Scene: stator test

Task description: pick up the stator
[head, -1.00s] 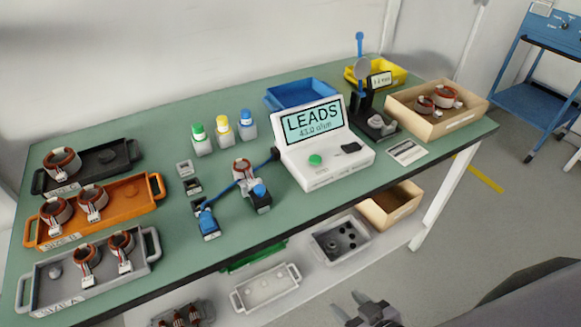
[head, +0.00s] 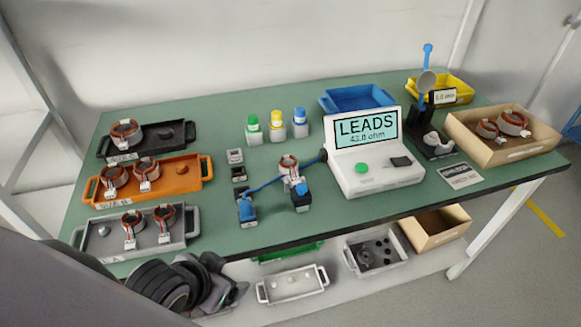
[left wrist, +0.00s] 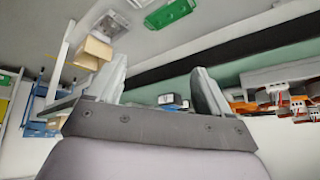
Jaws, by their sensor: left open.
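A copper-wound stator (head: 289,164) stands mid-table behind two small blue-topped clamp pieces (head: 246,207) (head: 301,194); a blue bar runs past it. Other stators sit on the black tray (head: 166,150), the orange tray (head: 188,188) and the grey tray (head: 104,245) at the left, and in the cardboard box (head: 482,150) at the right. My left gripper (head: 222,283) is in front of the table's near edge, apart from every stator. Its two fingers are open and empty in the left wrist view (left wrist: 160,88). My right gripper is not in view.
Three capped bottles (head: 277,126), a blue bin (head: 358,98) and a yellow bin (head: 455,88) stand behind. The lower shelf holds trays (head: 292,286) and a box (head: 435,229). The table between grey tray and clamps is clear.

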